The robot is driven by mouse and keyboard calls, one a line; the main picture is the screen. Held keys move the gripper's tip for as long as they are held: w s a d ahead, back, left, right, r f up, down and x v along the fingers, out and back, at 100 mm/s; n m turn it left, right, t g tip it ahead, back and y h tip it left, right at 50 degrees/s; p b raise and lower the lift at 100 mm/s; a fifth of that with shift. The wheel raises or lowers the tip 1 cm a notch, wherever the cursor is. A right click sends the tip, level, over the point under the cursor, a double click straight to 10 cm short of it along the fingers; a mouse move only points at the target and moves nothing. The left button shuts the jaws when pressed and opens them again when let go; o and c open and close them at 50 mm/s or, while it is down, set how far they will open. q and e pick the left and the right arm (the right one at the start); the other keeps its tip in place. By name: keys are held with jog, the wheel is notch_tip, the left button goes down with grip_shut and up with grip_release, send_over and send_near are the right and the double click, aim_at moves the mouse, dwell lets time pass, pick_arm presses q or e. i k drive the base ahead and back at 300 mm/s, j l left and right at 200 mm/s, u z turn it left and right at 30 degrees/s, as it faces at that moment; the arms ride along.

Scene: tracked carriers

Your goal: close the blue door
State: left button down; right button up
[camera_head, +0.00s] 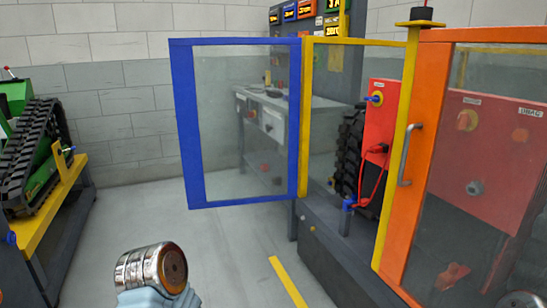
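The blue door (293,125) is a blue frame around a clear panel. It stands open, swung out to the left of the yellow-framed opening (308,115), with its right edge along the left yellow post. No handle shows on the blue door from here. Neither of my grippers can be made out. A rounded metal part of my own arm (150,270) shows at the bottom left, below the door and apart from it.
An orange door (420,70) with a grey handle (410,155) stands at the right. Behind the opening are a red box (380,130) and a black track. A green tracked machine (35,150) sits on a yellow and grey stand at the left. Grey floor (220,250) lies clear below the blue door.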

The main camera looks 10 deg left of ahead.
aim_at(180, 50)
jog(key=i+j, duration=0.2)
jog(key=j, duration=0.15)
jog(key=i+j+z, duration=0.1)
jog(key=j, duration=0.25)
jog(key=i+j, duration=0.3)
jog(key=i+j+z, duration=0.15)
jog(key=j, duration=0.3)
jog(key=i+j, duration=0.25)
jog(key=j, duration=0.15)
jog(key=i+j+z, duration=0.1)
jog(key=j, duration=0.25)
jog(key=i+j, duration=0.25)
jog(key=j, duration=0.2)
jog(key=i+j+z, duration=0.1)
jog(key=j, duration=0.3)
jog(key=i, duration=0.05)
